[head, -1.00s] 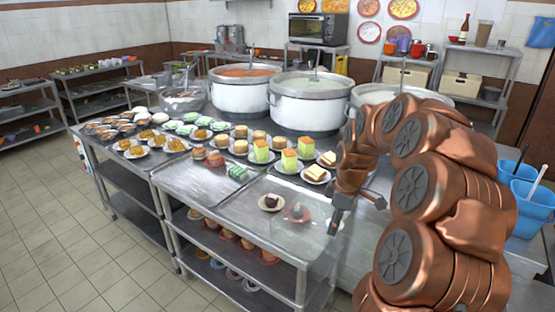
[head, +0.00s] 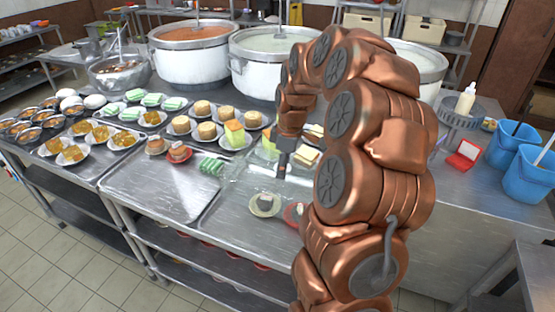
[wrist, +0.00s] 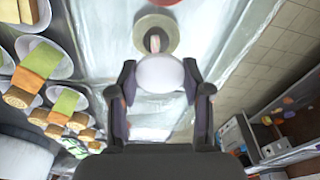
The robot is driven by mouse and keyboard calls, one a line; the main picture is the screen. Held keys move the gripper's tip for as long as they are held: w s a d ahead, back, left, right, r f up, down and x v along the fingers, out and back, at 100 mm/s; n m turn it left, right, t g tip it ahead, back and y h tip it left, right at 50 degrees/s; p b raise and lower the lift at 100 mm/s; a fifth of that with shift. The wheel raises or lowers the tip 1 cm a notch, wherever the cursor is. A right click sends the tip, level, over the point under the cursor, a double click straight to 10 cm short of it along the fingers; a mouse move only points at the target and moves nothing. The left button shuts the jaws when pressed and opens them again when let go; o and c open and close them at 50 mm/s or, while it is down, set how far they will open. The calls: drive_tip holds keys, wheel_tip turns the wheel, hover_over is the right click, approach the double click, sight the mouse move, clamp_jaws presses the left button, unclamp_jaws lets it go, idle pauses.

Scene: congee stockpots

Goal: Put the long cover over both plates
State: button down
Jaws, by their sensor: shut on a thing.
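My gripper (wrist: 161,92) has its two dark fingers on either side of a round white knob (wrist: 160,74) in the wrist view. The knob appears to belong to the clear long cover (head: 240,174), whose edges are faint and hard to trace. In the head view my gripper (head: 283,170) is just behind the two plates. A pale plate (head: 265,213) with a small item on it stands on the steel counter. A red plate (head: 291,218) is to its right, partly hidden by my arm. The pale plate (wrist: 142,40) also shows beyond the knob in the wrist view; only the red plate's edge shows.
Several small plates of cakes (head: 204,112) stand left of and behind my gripper. Large stockpots (head: 272,72) line the back. Blue buckets (head: 528,180) and a red box (head: 464,156) are at the right. The counter's left front tray area (head: 150,190) is mostly bare.

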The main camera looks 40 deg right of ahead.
wheel_tip(320, 180, down, 9)
drive_tip(key=b, duration=0.2)
drive_tip(key=shift+f, duration=0.15)
idle(0.7)
drive_tip(key=shift+c, duration=2.1)
unclamp_jaws()
drive_tip(key=shift+s, duration=0.1)
drive_tip(key=shift+r, duration=3.5)
